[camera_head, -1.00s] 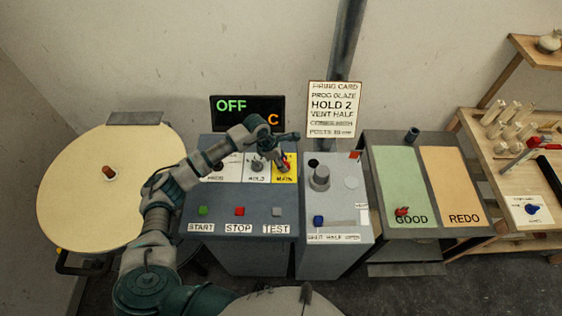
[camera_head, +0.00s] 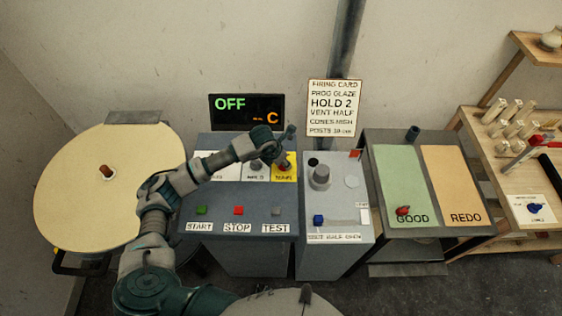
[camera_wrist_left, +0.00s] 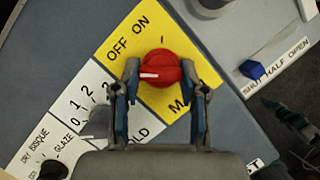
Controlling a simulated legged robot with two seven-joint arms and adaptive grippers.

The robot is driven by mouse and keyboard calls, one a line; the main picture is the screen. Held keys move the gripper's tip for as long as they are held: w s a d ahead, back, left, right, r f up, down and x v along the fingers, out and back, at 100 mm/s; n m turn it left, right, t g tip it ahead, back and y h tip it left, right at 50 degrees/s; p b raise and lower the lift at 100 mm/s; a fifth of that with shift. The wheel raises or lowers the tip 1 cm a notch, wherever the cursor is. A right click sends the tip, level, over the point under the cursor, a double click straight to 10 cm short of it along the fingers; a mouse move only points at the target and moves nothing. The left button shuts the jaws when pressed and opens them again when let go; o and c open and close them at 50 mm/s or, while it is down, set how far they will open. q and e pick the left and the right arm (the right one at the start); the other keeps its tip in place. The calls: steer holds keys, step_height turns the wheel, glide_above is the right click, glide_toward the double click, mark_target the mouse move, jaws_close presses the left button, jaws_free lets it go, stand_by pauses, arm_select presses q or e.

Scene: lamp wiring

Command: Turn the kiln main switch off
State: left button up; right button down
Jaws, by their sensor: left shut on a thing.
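The main switch is a red knob (camera_wrist_left: 160,66) on a yellow plate (camera_wrist_left: 118,52) printed OFF and ON; the knob's white mark points to the picture's left, on the OFF side. My left gripper (camera_wrist_left: 160,78) is shut on the knob, one finger on each side. In the head view the left gripper (camera_head: 284,157) is over the yellow plate (camera_head: 291,178), and the arm partly hides the panel. The display (camera_head: 247,111) behind it reads OFF in green, with an orange C.
Close to the held knob is a grey hold knob (camera_wrist_left: 97,122). START, STOP and TEST buttons (camera_head: 238,211) line the panel front. A grey vent post (camera_head: 319,177) and blue slider (camera_head: 318,220) stand to the right. A round cream table (camera_head: 75,200) is left.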

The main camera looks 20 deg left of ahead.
arm_select(q)
steer(key=shift+w+d+r, duration=0.1)
steer(key=shift+w+r, duration=0.15)
steer(key=shift+r, duration=0.05)
steer(key=o, duration=0.9)
steer(key=shift+o, duration=1.2)
steer(key=shift+f, duration=0.1)
steer(key=shift+d+f, duration=0.1)
steer(key=shift+f, duration=0.05)
steer(key=v, duration=1.2)
steer(key=shift+f, duration=0.1)
